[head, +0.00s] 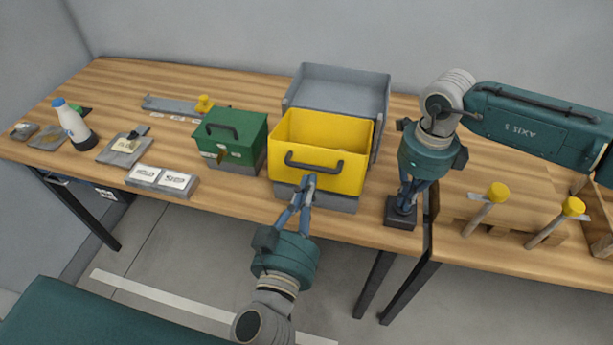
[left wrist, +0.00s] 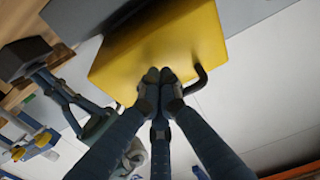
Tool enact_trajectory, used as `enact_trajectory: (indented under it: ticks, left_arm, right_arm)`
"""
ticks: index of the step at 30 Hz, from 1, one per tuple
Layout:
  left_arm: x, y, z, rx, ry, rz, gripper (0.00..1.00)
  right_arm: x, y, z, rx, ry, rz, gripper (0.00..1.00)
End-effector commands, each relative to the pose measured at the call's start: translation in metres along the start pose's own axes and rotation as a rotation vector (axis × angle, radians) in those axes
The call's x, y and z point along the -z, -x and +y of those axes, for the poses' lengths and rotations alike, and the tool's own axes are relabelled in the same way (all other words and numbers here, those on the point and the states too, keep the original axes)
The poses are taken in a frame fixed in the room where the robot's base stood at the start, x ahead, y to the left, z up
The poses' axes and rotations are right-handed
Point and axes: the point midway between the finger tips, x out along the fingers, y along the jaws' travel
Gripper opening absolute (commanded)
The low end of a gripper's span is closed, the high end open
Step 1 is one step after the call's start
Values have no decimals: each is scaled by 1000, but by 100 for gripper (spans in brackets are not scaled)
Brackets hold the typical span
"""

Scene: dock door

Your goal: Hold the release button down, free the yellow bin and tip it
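The yellow bin (head: 290,172) stands roughly upright and open-topped above a grey base (head: 335,203), in front of a grey open box (head: 345,88).
A green box with a handle (head: 233,137) stands close left of the bin.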

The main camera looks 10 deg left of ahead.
Motion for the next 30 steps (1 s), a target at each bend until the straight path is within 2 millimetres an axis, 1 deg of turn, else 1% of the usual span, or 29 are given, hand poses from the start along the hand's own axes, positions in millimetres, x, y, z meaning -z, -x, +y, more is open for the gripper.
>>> enact_trajectory:
  ticks: [4, 10, 30]
  left_arm:
    - [-5, 0, 0, -1, 0, -1, 0]
    - [-6, 3, 0, -1, 0, -1, 0]
    - [-6, 57, 0, -3, -1, -2, 0]
  right_arm:
    - [0, -1, 1, -2, 1, 2, 0]
    - [0, -1, 1, -2, 1, 2, 0]
    - [0, -1, 1, -3, 1, 2, 0]
